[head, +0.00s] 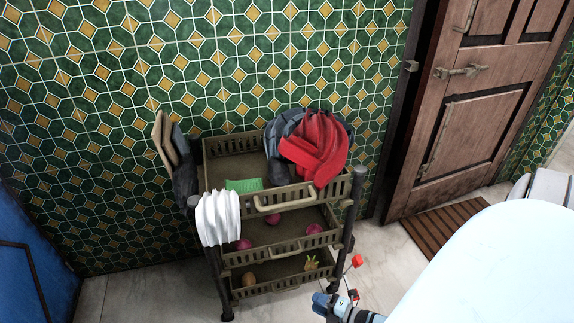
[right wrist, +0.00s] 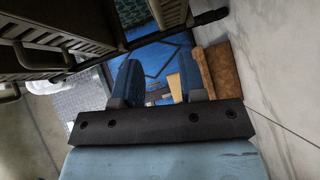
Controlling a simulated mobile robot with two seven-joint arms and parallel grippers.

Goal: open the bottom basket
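The bottom basket (head: 291,283) is the lowest of three olive-brown slatted baskets in a rolling cart in the head view. It holds a round orange-brown item (head: 248,279) and a small yellow item (head: 311,263). Its front faces me; I cannot tell if it is pulled out at all. My right gripper (head: 327,303) is low, in front and to the right of the bottom basket, apart from it. In the right wrist view its two blue fingers (right wrist: 160,78) stand apart with nothing held between them. My left gripper is not in view.
The middle basket (head: 290,238) holds several pink balls. The top basket (head: 268,203) holds a green sponge and red and grey cloth. A white pleated item (head: 218,218) hangs at the cart's left front. A wooden door (head: 470,110) and slatted mat (head: 445,230) are right.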

